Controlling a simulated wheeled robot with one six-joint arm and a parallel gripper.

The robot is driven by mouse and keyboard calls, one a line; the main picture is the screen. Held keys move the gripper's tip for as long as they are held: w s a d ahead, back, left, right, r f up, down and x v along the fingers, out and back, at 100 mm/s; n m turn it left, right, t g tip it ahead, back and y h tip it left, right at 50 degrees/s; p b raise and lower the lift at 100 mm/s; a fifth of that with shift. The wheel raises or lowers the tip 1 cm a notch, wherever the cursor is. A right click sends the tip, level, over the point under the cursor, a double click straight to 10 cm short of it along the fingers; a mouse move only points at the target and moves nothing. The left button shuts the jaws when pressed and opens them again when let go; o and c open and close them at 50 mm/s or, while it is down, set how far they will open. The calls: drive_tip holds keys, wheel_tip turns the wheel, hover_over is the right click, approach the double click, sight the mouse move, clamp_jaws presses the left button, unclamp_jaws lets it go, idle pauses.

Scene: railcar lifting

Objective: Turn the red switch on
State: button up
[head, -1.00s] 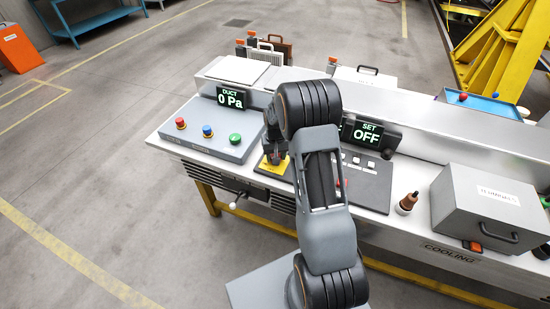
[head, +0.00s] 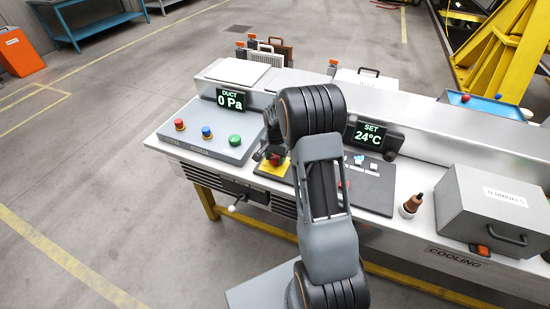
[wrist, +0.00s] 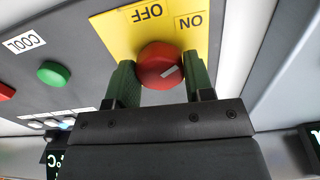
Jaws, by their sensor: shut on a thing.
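The red switch (wrist: 160,62) is a round red knob with a white mark, on a yellow plate (wrist: 118,24) lettered OFF and ON in the wrist view. The mark slants towards the ON side. My gripper (wrist: 159,82) is shut on the knob, one green finger on each side. In the head view the yellow plate (head: 272,168) shows beside my gripper (head: 275,157), and my arm covers part of the panel. The SET display (head: 368,134) reads 24°C.
A grey panel with red, blue and green buttons (head: 207,132) lies to the left, under a DUCT display (head: 230,100) reading 0 Pa. A brown-topped bottle (head: 411,205) and a grey TERMINALS box (head: 490,205) stand to the right. A green button (wrist: 51,73) sits near the COOL label.

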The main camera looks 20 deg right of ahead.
sight(276, 158)
idle(0.5)
drive_tip(key=o, duration=0.9)
drive_tip(key=shift+o, duration=0.2)
drive_tip(key=shift+r, duration=0.15)
wheel_tip(276, 158, up, 14)
drive_tip(key=shift+f, duration=0.2)
